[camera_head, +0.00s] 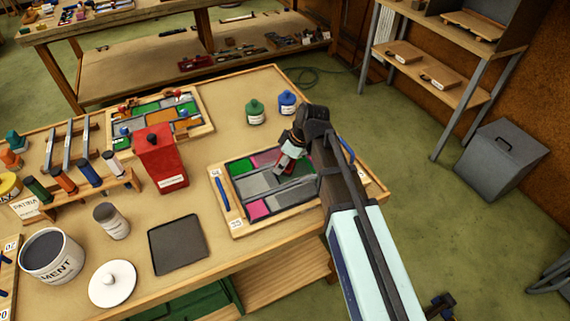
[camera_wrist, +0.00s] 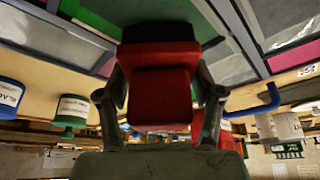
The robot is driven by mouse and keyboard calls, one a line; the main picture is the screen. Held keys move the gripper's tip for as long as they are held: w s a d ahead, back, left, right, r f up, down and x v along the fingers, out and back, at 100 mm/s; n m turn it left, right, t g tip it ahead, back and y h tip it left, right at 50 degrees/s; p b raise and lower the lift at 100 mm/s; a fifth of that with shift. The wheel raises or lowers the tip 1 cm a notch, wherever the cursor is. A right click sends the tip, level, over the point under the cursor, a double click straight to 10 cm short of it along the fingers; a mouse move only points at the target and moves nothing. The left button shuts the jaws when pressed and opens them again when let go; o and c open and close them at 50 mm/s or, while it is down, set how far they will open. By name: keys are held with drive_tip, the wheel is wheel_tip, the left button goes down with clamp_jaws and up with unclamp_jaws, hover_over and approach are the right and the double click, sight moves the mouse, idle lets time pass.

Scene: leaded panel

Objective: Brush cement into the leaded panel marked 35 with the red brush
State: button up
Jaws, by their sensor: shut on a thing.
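The leaded panel with a label I read as 35 (camera_head: 236,222) lies in a wooden frame at the right of the bench, with grey, green and magenta panes between lead lines. My gripper (camera_head: 291,157) is over the panel's upper middle, and my arm hides its right part. In the wrist view my gripper (camera_wrist: 160,92) is shut on the red brush (camera_wrist: 160,97), with a finger on each side. The brush's dark end points toward the panel (camera_wrist: 235,68); I cannot tell whether it touches. The open cement pot (camera_head: 52,257) stands at the front left with dark contents.
A white lid (camera_head: 113,284), a grey square pad (camera_head: 178,245) and a grey can (camera_head: 111,222) lie near the pot. A red canister (camera_head: 160,158), a tool rack (camera_head: 85,200) and another panel (camera_head: 208,128) stand beyond. Green (camera_head: 256,112) and blue (camera_head: 287,102) bottles stand behind my gripper.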

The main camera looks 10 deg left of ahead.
drive_tip(key=shift+w+a, duration=0.1)
drive_tip(key=shift+w, duration=0.1)
drive_tip(key=shift+w+a, duration=0.85)
drive_tip(key=shift+w, duration=0.2)
drive_tip(key=shift+w+a, duration=0.9)
drive_tip(key=shift+w, duration=0.3)
drive_tip(key=shift+w, duration=0.1)
drive_tip(key=shift+w+a, duration=0.95)
drive_tip(key=shift+w, duration=0.2)
drive_tip(key=shift+d+b, duration=0.15)
drive_tip(key=shift+b, duration=0.15)
drive_tip(key=shift+w+d, duration=0.7)
drive_tip(key=shift+d, duration=0.2)
drive_tip(key=shift+w+d, duration=0.1)
drive_tip(key=shift+w, duration=0.05)
